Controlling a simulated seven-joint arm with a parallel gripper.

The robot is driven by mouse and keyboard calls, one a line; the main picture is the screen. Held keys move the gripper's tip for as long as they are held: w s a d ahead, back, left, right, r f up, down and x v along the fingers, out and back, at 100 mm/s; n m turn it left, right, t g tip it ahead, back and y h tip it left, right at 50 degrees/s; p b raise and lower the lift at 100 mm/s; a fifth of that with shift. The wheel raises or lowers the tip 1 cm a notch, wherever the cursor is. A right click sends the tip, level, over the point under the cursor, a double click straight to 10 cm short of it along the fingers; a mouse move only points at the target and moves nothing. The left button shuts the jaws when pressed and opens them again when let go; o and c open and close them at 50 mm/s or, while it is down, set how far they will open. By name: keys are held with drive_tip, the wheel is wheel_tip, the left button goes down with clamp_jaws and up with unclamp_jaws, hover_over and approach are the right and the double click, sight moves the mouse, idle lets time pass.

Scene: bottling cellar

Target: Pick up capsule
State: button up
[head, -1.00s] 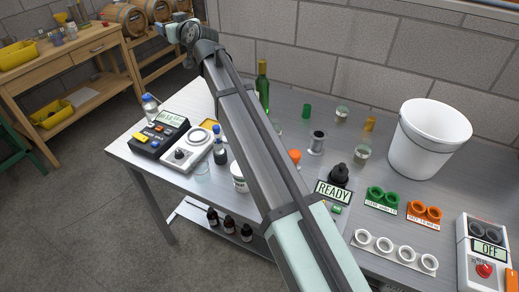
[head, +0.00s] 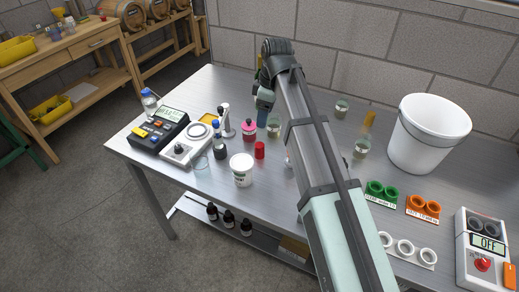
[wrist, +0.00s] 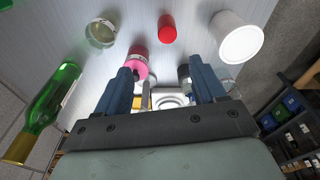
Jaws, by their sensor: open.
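My gripper (head: 262,120) hangs above the bench near its back, its two blue fingers apart and empty. In the wrist view, it (wrist: 160,75) points toward the balance side of the bench. A plain red cylinder (head: 259,150), which looks like a capsule, stands upright beside the white tub; in the wrist view this red cylinder (wrist: 166,28) is beyond the fingertips, apart from them. A similar yellow-gold piece (head: 369,120) stands near the wall. A green object (wrist: 5,5) is cut off at the wrist view's corner. The frames do not show which piece is meant.
A pink-red jar (wrist: 138,62) and glass jar (wrist: 101,33) stand near the fingers. A white tub (head: 242,172), balance (head: 187,150) and large white bucket (head: 425,145) share the bench.

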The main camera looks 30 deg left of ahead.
sight(260, 145)
drive_tip(key=f, duration=0.8)
drive_tip(key=shift+s+a+f, duration=0.2)
drive_tip(key=shift+s+f, duration=0.05)
drive_tip(key=shift+f, duration=0.15)
drive_tip(key=shift+s+a+f, duration=0.1)
drive_tip(key=shift+s+f, duration=0.1)
drive_tip(key=shift+f, duration=0.45)
drive_tip(key=shift+s+a+f, duration=0.15)
drive_tip(key=shift+f, duration=0.8)
drive_tip(key=shift+s+a+f, duration=0.1)
drive_tip(key=shift+a+f, duration=0.05)
drive_tip(key=shift+f, duration=0.8)
drive_tip(key=c, duration=0.7)
